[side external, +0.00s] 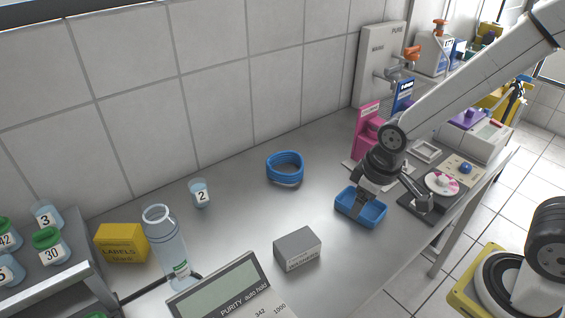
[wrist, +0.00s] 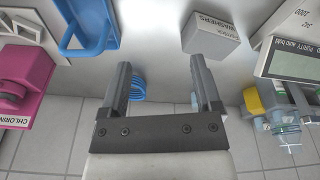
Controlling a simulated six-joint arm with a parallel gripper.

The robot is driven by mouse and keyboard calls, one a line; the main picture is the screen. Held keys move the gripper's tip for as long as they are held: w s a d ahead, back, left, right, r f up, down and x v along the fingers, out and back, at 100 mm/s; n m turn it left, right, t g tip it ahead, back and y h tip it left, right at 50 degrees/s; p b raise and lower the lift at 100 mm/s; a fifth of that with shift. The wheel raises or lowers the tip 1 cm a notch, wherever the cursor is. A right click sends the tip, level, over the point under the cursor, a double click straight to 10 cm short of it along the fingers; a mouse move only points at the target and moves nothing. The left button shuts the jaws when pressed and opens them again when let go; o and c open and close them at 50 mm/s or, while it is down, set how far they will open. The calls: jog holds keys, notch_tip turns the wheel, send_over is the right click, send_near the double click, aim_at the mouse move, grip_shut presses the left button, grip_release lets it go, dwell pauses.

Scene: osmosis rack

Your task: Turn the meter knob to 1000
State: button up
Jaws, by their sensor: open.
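The meter (side external: 230,290) is at the bottom edge of the side external view, with a grey-green display, the words PURITY auto hold, and the marks 342 and 1000. It also shows in the wrist view (wrist: 283,58) at the right, upside down. I cannot make out its knob in either view; the meter's lower part is cut off by the frame in the side external view. My gripper (side external: 360,203) is over the blue tray, well to the right of the meter. In the wrist view, my gripper (wrist: 160,62) has its two fingers apart with nothing held between them.
A grey WASHERS box (side external: 298,249) stands between the meter and the blue tray (side external: 372,212). A clear bottle (side external: 165,242) and a yellow LABELS box (side external: 122,243) are left of the meter. A blue coil (side external: 285,168) lies near the wall. The bench middle is mostly clear.

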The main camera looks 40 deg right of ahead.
jog(key=s+a+f+n, duration=0.1)
jog(key=a+n, duration=0.5)
jog(key=a, duration=0.2)
jog(key=s+a+f+n+g, duration=0.1)
jog(key=s+a+n, duration=0.1)
jog(key=a+n, duration=0.4)
jog(key=s+a+f+n+g, duration=0.1)
jog(key=a+n, duration=0.5)
jog(key=a, duration=0.6)
jog(key=shift+s+a+f, duration=0.1)
jog(key=shift+s+a, duration=0.1)
jog(key=shift+s, duration=0.35)
jog(key=shift+f, duration=0.1)
jog(key=shift+f, duration=3.8)
grip_shut()
